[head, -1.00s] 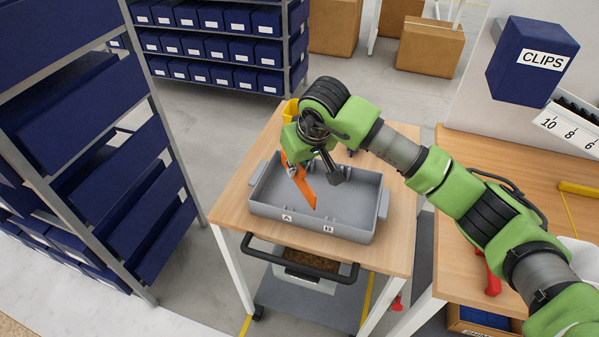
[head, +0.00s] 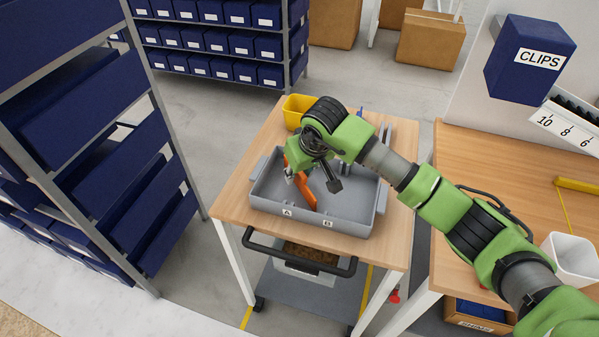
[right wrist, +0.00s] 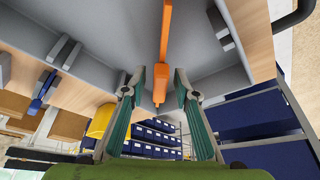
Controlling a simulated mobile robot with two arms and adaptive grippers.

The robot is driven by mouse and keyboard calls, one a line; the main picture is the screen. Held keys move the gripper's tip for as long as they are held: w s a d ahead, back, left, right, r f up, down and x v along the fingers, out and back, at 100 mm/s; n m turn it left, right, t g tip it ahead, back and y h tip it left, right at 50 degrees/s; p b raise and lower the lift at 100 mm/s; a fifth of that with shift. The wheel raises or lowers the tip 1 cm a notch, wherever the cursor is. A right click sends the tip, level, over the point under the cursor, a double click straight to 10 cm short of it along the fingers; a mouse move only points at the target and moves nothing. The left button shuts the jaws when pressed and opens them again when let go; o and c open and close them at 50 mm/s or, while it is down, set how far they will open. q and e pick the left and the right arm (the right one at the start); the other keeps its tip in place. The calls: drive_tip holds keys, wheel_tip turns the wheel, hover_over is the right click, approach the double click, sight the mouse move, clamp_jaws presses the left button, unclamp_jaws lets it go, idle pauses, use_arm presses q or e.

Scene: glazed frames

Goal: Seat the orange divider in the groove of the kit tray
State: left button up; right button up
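The grey kit tray (head: 345,226) lies on the small wooden-topped cart, with labels A and B on its front wall. The orange divider (head: 306,192) stands inside it, running from the back left towards the front wall between the labels. My right gripper (head: 312,180) is over the tray. In the right wrist view its two fingers (right wrist: 162,84) stand apart, with the narrow orange divider (right wrist: 165,35) between them and gaps on both sides. My gripper hides part of the divider in the head view. I cannot tell whether its lower edge is in the groove. My left gripper is not in view.
A yellow bin (head: 299,108) stands at the cart's back left, near other small items. A wooden workbench (head: 480,165) with a white cup (head: 573,258) is at the right. Shelves of blue bins (head: 95,150) stand close on the left.

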drive_tip(key=shift+r, duration=0.2)
drive_tip(key=b+v, duration=0.2)
drive_tip(key=v, duration=1)
